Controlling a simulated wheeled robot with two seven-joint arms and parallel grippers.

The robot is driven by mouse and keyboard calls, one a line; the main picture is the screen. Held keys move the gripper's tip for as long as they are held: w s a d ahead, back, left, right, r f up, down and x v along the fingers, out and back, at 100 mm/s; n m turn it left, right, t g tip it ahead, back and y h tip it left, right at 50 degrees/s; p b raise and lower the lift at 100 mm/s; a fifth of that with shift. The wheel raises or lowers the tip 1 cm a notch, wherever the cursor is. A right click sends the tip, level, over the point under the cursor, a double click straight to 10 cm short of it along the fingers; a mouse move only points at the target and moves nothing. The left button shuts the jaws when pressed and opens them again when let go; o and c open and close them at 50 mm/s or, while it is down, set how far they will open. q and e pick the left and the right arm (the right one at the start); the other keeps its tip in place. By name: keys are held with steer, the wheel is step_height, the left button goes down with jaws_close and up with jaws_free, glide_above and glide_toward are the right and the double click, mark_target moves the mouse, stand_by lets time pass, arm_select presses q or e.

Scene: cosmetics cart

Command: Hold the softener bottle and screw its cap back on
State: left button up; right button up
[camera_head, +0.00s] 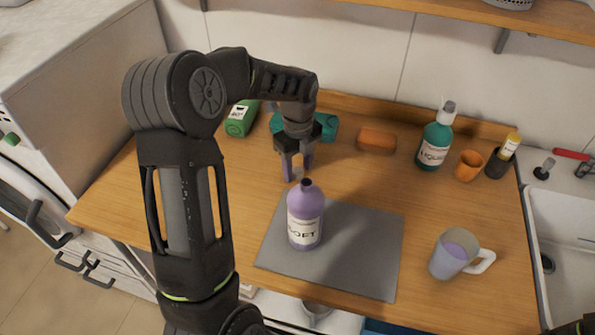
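The purple softener bottle (305,218) stands upright on the grey mat (362,255), its dark neck opening uncovered and its label facing me. My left gripper (298,174) points down just behind the bottle's neck in the picture, with its two fingers apart. A small pale spot shows between the fingertips; I cannot tell whether it is the cap. No cap can be made out clearly elsewhere. Only a bit of dark arm shows at the bottom right corner, and my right gripper is out of the picture.
A cup with purple liquid (455,254) stands right of the mat. A green bottle (435,141), an orange cup (468,166) and an orange block (376,141) stand farther back. A green box (241,118) is behind left. A sink (565,225) borders the wooden top (400,190).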

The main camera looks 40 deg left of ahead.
mark_target(298, 170)
arm_select(q)
jaws_close()
stand_by(0.5)
step_height(298, 170, up, 10)
steer(key=b, duration=0.1)
steer(key=shift+b, duration=0.3)
stand_by(0.6)
